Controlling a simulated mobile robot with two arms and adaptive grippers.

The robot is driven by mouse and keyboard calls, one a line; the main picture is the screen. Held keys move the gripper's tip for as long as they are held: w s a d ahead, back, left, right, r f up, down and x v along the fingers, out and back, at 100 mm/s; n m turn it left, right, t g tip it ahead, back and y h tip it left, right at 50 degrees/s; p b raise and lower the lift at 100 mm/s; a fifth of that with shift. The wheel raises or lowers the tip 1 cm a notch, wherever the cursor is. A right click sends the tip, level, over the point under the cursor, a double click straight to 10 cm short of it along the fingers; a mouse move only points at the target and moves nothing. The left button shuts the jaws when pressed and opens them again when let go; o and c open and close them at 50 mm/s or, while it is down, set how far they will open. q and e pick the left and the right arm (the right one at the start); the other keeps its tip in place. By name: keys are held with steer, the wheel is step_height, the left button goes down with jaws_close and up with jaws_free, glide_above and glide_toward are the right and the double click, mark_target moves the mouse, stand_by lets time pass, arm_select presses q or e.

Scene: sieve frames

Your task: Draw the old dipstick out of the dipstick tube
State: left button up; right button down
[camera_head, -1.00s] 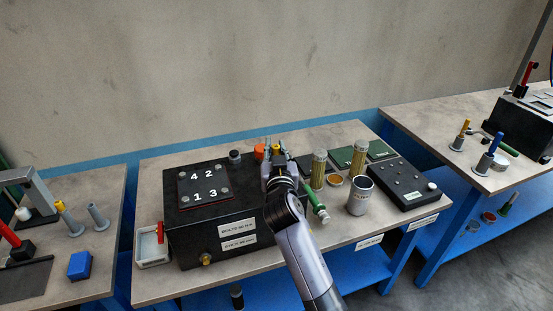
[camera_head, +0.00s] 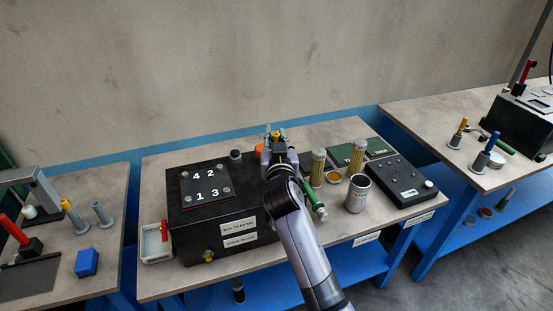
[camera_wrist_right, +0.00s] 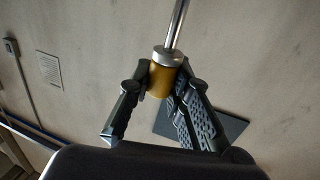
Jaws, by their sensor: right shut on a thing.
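My right gripper (camera_head: 274,136) is above the back right of the black box (camera_head: 225,218). In the right wrist view the gripper (camera_wrist_right: 157,82) is shut on a yellow cylindrical handle (camera_wrist_right: 160,80) with a silver collar. A thin shiny rod (camera_wrist_right: 178,22) runs from the collar out of the top of that view. I take this to be the old dipstick; its far end is out of sight. In the head view only a bit of yellow (camera_head: 275,134) shows between the fingers. I cannot make out the dipstick tube, which may be hidden behind my arm. My left gripper is not in view.
Right of my arm stand a green rod with a pale end (camera_head: 317,205), two yellowish cylinders (camera_head: 318,167), a silver cup (camera_head: 359,192) and a black block (camera_head: 402,185). A white tray (camera_head: 157,243) is at the left. Clear wall is behind.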

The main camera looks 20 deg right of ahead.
steer(key=shift+r, duration=0.1)
steer(key=shift+r+p, duration=1.55)
steer(key=shift+r, duration=0.35)
